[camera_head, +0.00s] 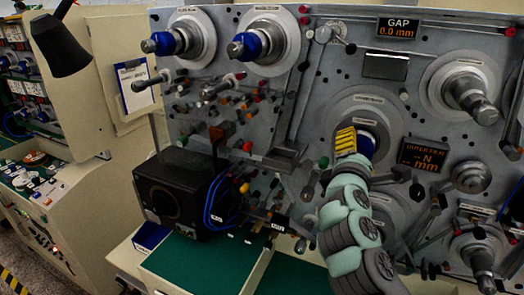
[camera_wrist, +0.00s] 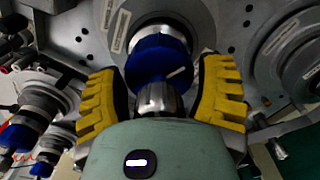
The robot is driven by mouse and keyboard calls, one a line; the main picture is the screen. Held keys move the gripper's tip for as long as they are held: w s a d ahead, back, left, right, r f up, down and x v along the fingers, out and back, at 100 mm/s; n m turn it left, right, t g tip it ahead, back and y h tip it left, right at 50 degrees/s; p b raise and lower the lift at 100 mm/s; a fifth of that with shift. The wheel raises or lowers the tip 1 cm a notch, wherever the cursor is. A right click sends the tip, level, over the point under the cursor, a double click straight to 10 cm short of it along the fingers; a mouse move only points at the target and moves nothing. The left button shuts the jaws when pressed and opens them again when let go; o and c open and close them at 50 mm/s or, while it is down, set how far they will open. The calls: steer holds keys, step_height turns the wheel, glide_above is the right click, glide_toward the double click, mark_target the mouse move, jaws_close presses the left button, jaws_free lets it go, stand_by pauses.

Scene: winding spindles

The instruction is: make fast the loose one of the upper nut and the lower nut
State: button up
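My gripper (camera_head: 346,141) is at the middle spindle of the machine face in the head view. A blue nut (camera_head: 367,144) shows just behind its yellow fingers. In the wrist view my gripper (camera_wrist: 162,85) is open, one finger on each side of the spindle. The blue nut (camera_wrist: 158,58), with a short white mark, sits round the shaft between and beyond the fingertips. The metal shaft end (camera_wrist: 155,98) points toward my palm. I see no clear contact. Two more spindles at upper left carry blue nuts (camera_head: 165,42) (camera_head: 246,45). Which nuts are upper and lower, or loose, I cannot tell.
A black box (camera_head: 175,195) stands on the green-topped bench (camera_head: 205,262) at lower left. A bare metal spindle (camera_head: 470,95) projects at upper right. Small rollers and levers crowd the panel around my arm. A black lamp (camera_head: 60,45) hangs at upper left.

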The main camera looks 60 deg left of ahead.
steer(key=shift+o, duration=0.5)
